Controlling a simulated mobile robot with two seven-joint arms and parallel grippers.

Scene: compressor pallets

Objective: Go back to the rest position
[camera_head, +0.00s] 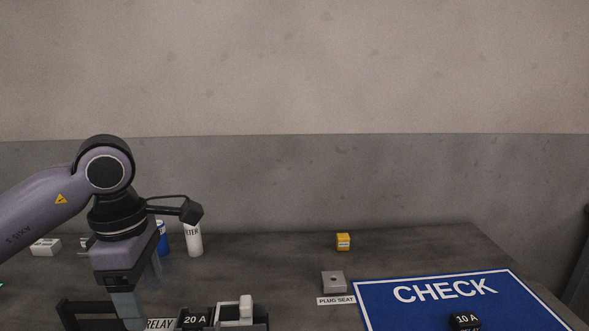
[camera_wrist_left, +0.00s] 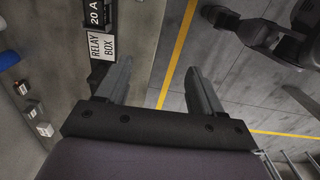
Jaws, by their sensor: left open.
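My left gripper (camera_head: 142,298) hangs fingers down at the left of the table in the head view. In the left wrist view, its two fingers (camera_wrist_left: 160,72) stand apart with only floor between them, so it is open and empty. A black 20 A block (camera_head: 195,318) and the RELAY BOX label (camera_head: 160,324) lie close to the right of it. In the left wrist view the 20 A block (camera_wrist_left: 98,12) and the label (camera_wrist_left: 101,46) are just left of the fingers. My right gripper is not in view.
The blue CHECK mat (camera_head: 400,315) holds a black 10 A block (camera_head: 466,319). A grey plug seat (camera_head: 333,281) and a yellow block (camera_head: 343,241) stand mid-table. A white cylinder (camera_head: 194,242) and blue can (camera_head: 162,238) stand behind my gripper. A white box (camera_head: 46,246) is far left.

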